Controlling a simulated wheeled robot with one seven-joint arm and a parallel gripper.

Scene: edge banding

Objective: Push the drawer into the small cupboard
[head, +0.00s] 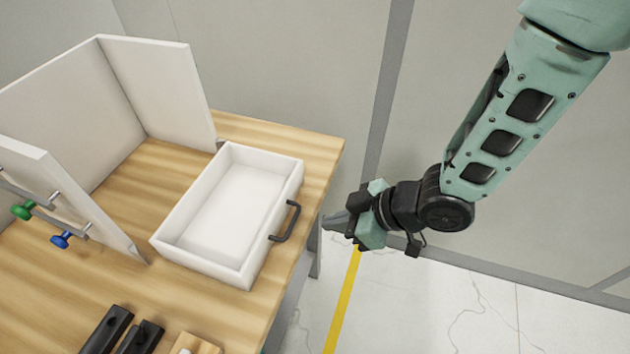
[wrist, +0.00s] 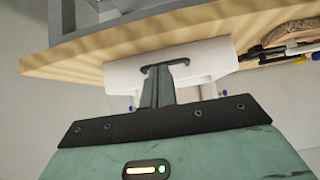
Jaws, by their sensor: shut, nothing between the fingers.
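The white drawer (head: 222,205) lies on the wooden table, an open empty box with a dark handle (head: 287,222) on its front. It sits in front of the white cupboard (head: 165,85), outside the opening between the side panels. My gripper (head: 328,222) is shut and empty, off the table's edge to the right of the handle and pointing at the drawer front. A small gap shows between fingertips and handle in the head view. In the wrist view my fingers (wrist: 157,85) line up with the handle (wrist: 180,52) and the drawer front (wrist: 215,58); contact there cannot be told.
The wooden table (head: 300,145) ends just beyond the drawer front. Green (head: 22,210) and blue (head: 62,239) knobs stick out at the left panel. Black tools (head: 108,330) and a wooden block (head: 195,344) lie at the near edge. The floor right of the table is clear.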

